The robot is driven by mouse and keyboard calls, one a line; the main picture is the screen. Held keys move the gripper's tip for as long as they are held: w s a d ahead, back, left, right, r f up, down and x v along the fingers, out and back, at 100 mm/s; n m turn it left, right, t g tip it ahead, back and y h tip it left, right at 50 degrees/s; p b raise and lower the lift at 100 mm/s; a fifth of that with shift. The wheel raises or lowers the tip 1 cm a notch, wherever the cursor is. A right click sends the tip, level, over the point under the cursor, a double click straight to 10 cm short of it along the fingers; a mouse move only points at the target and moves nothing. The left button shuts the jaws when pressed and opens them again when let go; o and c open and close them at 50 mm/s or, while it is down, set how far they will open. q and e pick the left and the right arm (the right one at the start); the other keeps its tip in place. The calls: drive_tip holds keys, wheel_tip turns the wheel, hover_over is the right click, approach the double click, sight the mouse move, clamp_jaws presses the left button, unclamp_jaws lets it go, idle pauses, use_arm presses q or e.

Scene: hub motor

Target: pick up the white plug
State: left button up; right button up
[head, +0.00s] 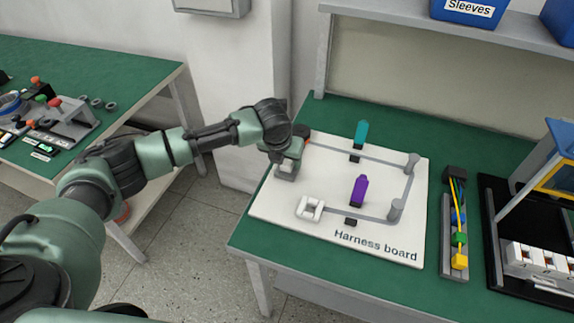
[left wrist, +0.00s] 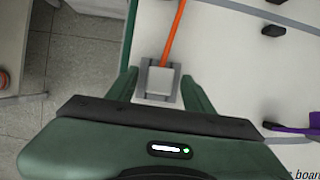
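The white plug (left wrist: 160,80) sits in a grey holder (left wrist: 143,92) on the board, with an orange cable (left wrist: 174,35) running from its far end. My left gripper (left wrist: 160,92) is open, with one finger on each side of the holder and plug, and gaps show beside them. In the head view, my left gripper (head: 288,160) points down at the left edge of the white harness board (head: 330,160), and the plug is mostly hidden there. My right gripper is not in view.
A white square frame (head: 310,208), a purple piece (head: 359,190), a teal piece (head: 361,133) and grey posts (head: 412,163) stand on the board. The left bench (head: 120,75) holds several parts.

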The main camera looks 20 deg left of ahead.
sight(286, 162)
use_arm(q)
clamp_jaws()
drive_tip(key=shift+r, duration=0.15)
drive_tip(key=shift+r, duration=0.2)
wheel_tip(286, 162, up, 19)
drive_tip(key=b, duration=0.1)
drive_tip(key=shift+r+b, duration=0.2)
drive_tip(key=shift+b, duration=0.2)
